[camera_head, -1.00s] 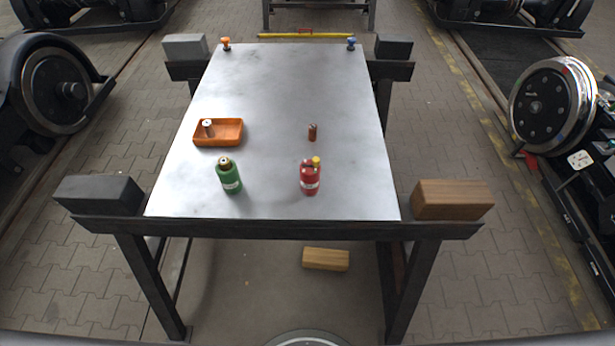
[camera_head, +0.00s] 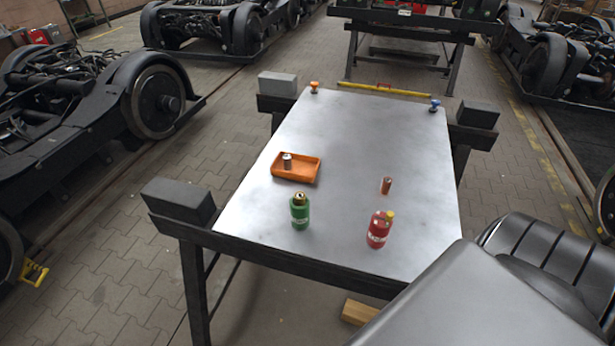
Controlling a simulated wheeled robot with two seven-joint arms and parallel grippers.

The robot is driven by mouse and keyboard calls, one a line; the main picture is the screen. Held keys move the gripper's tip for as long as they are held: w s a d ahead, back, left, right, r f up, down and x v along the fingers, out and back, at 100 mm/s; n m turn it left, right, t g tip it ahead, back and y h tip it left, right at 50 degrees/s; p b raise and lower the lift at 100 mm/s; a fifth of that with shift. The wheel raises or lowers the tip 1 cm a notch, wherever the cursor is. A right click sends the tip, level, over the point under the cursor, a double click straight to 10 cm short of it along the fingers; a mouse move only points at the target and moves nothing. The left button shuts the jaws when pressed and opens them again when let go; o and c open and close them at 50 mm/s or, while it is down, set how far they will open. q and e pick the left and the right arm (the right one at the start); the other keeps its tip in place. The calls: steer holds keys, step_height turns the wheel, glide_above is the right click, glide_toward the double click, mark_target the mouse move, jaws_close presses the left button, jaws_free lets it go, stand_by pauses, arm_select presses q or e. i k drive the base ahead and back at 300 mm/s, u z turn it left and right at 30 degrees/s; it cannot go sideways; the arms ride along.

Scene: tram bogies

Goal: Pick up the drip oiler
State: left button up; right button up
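Several small things stand on the grey metal table (camera_head: 345,140); I cannot tell for sure which is the drip oiler. A green bottle with a brass-coloured top (camera_head: 300,212) stands upright near the front edge, left of a red bottle with a yellow cap (camera_head: 379,230). A small copper-brown cylinder (camera_head: 386,186) stands behind the red bottle. An orange tray (camera_head: 311,179) at the left holds a small silver cylinder (camera_head: 287,161). Neither gripper is in view. A large grey and black link, apparently of my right arm, covers the table's front right corner.
An orange knob (camera_head: 314,86) and a blue knob (camera_head: 434,105) stand at the far corners. A yellow bar (camera_head: 376,89) lies along the far edge. Blocks sit on the table frame's ends, including a black one (camera_head: 178,201). A wooden block (camera_head: 358,312) lies below. Bogies stand around.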

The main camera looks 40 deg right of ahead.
mark_target(378, 232)
steer(key=u, duration=0.45)
steer(key=k, duration=3)
steer(key=z, duration=1.7)
steer(key=i, duration=1)
steer(key=u, duration=0.05)
